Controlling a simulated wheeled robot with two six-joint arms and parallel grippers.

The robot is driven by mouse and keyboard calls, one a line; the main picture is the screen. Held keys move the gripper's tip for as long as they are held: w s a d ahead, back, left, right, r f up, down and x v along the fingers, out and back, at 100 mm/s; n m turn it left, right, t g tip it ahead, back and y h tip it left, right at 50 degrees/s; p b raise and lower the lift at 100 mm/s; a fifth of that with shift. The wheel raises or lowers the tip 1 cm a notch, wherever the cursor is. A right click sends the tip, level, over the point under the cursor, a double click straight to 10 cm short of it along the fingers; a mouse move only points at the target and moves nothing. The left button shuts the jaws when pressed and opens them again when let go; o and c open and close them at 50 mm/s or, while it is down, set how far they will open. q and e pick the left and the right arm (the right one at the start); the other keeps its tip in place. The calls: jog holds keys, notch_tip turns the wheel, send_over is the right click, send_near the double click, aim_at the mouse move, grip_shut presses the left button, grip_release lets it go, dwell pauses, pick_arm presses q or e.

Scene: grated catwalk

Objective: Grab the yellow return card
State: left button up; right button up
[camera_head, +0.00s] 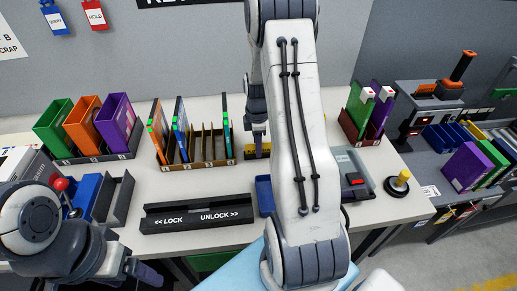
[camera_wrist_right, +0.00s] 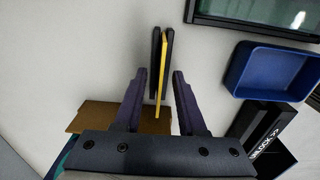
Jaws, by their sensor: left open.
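The yellow return card (camera_wrist_right: 161,72) stands on edge between two dark upright plates in the right wrist view. In the head view, a small yellow piece (camera_head: 263,149) shows beside the dark tips of my right gripper (camera_head: 257,137), mostly hidden by my arm. In the right wrist view, my right gripper (camera_wrist_right: 158,78) is open, with one purple finger on each side of the card and a gap to both. My left gripper (camera_head: 148,272) is at the lower left of the head view, open and away from the card.
A rack with slots and several upright panels (camera_head: 222,162) stands left of my right gripper. A blue tray (camera_wrist_right: 275,72) and a black lock/unlock bar (camera_head: 198,214) lie nearby. Colored binders (camera_head: 85,125) stand at the left. A red-button panel (camera_head: 354,180) is at the right.

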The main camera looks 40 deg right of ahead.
grip_shut()
dwell(0.3)
